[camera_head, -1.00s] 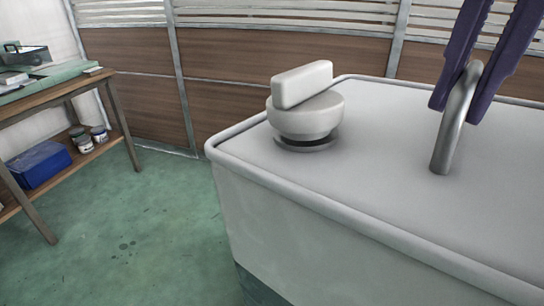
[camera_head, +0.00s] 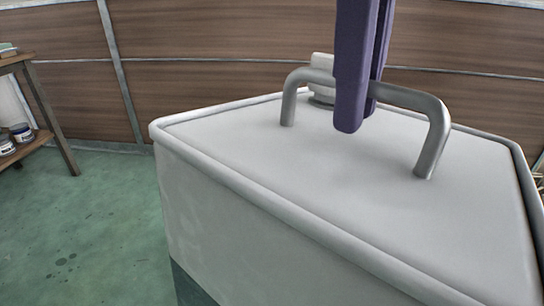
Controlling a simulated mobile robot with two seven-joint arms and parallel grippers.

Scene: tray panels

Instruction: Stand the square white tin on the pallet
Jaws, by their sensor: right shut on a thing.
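The square white tin (camera_head: 225,170) fills the middle and right of the head view, upright, with a rimmed top and a dark band (camera_head: 186,287) low on its side. A grey metal loop handle (camera_head: 437,125) stands on its top. My right gripper (camera_head: 360,115), with purple fingers, comes down from above and is shut on the handle near its middle. The tin's underside is out of view. I see no pallet. My left gripper is not in view.
A wooden workbench (camera_head: 40,137) with jars (camera_head: 22,132) on its lower shelf stands at the left. Brown wall panels (camera_head: 200,60) with grey posts run behind the tin. The green floor (camera_head: 90,220) left of the tin is clear.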

